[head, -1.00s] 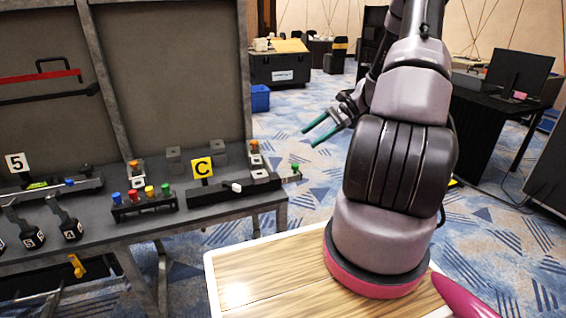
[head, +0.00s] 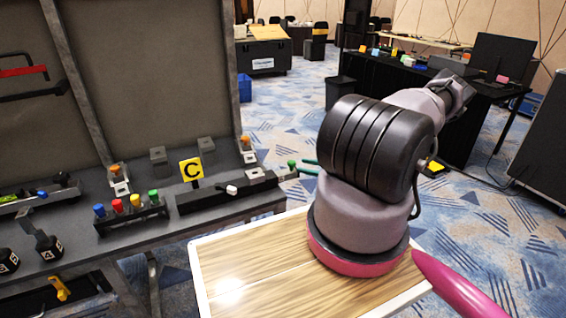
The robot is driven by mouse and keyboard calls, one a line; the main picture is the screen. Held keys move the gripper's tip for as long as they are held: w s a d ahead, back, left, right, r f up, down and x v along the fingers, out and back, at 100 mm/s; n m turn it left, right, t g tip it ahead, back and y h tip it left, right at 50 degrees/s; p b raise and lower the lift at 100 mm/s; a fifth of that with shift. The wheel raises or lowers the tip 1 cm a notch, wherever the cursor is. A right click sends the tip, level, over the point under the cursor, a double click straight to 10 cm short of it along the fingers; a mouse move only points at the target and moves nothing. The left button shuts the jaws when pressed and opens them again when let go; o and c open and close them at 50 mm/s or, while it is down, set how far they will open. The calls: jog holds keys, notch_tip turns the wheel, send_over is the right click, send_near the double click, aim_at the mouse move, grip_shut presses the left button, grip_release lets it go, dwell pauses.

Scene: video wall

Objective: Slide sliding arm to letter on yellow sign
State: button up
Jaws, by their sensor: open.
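The yellow sign (head: 191,169) with a black letter C stands upright on the dark bench at left. In front of it lies a long black slide bar (head: 212,199) with a small white knob (head: 231,189) near its middle. Any letters along the bar are too small to read. I cannot tell the depth between fingertips and end piece.
A rack of coloured plugs (head: 132,212) stands left of the slide bar. Grey and orange-topped blocks (head: 247,147) stand behind it. The bench's upright metal post (head: 231,70) rises behind. Open carpet (head: 285,110) lies beyond the bench, with a black desk (head: 478,110) at right.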

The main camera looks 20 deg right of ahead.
jog(key=x, duration=0.9)
grip_shut()
jog(key=shift+w, duration=0.1)
dwell(1.1)
